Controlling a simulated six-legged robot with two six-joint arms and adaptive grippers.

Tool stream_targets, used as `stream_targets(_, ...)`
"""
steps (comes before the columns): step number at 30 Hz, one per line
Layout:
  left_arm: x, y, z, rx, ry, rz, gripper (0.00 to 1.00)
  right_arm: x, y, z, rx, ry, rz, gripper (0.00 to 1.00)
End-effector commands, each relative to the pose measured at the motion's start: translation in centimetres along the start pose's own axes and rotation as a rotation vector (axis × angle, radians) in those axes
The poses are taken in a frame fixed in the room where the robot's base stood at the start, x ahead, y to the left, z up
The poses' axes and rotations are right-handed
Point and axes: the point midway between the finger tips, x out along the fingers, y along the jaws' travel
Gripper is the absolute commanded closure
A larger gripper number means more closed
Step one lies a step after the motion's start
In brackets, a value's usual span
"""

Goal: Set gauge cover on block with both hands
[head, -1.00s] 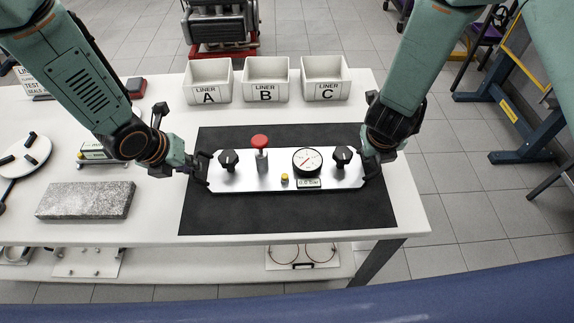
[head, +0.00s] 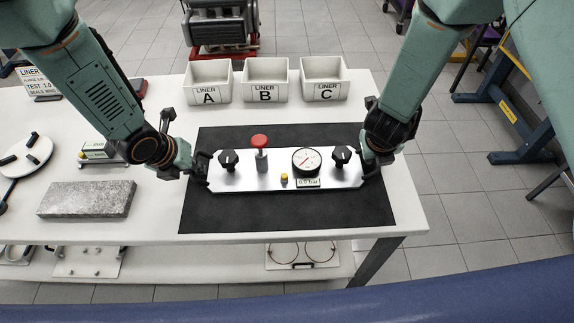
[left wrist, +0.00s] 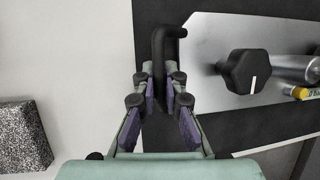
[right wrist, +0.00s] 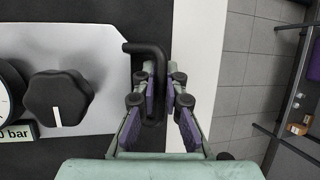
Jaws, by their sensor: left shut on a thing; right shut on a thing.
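The gauge cover (head: 240,182) is a silver plate with a round dial (head: 306,162), a red button (head: 260,141) and black knobs. It is over the black mat (head: 290,215); I cannot tell if it touches the mat. My left gripper (head: 199,167) is shut on the black handle at its left end. This handle (left wrist: 159,45) rises between the fingers in the left wrist view. My right gripper (head: 369,164) is shut on the right-end handle, which shows in the right wrist view (right wrist: 148,48). A grey speckled block (head: 87,199) lies apart on the table, left of the mat.
White bins labelled A (head: 208,83), B (head: 265,82) and C (head: 323,81) stand along the table's back edge. An engine (head: 221,22) on a red stand is on the floor behind. A round white plate (head: 27,156) is at far left. The mat is bare around the cover.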

Motion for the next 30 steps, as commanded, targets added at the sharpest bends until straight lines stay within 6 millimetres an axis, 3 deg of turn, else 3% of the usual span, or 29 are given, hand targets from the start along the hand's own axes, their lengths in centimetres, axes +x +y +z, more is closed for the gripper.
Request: stream_targets(30,-0.76,-0.11,0.50,0.000,-0.004,0.000,1.00,-0.73,-0.26,0.52,0.003,-0.006,-0.003,1.00)
